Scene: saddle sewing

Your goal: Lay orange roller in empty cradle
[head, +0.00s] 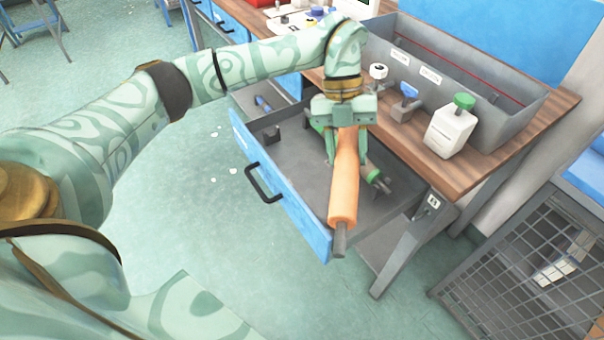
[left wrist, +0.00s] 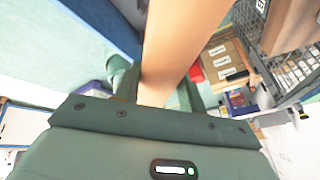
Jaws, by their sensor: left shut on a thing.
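My left gripper (head: 346,156) is shut around the orange roller (head: 343,190), which hangs over the open drawer (head: 300,190). The roller slants toward the front right corner, its grey shaft end (head: 339,240) near the blue drawer front. In the left wrist view the roller (left wrist: 185,45) runs up between the fingers (left wrist: 157,92). A green roller (head: 374,174) lies in the drawer, partly hidden behind the orange one. A small dark block (head: 272,134) at the drawer's left may be a cradle; it looks empty. My right gripper is out of view.
The wooden bench (head: 490,150) behind the drawer holds a white bottle with a green cap (head: 451,127), a blue-topped clamp (head: 407,100) and a long grey bin (head: 470,65). The drawer handle (head: 262,184) sticks out. A mesh cage (head: 520,260) stands at right.

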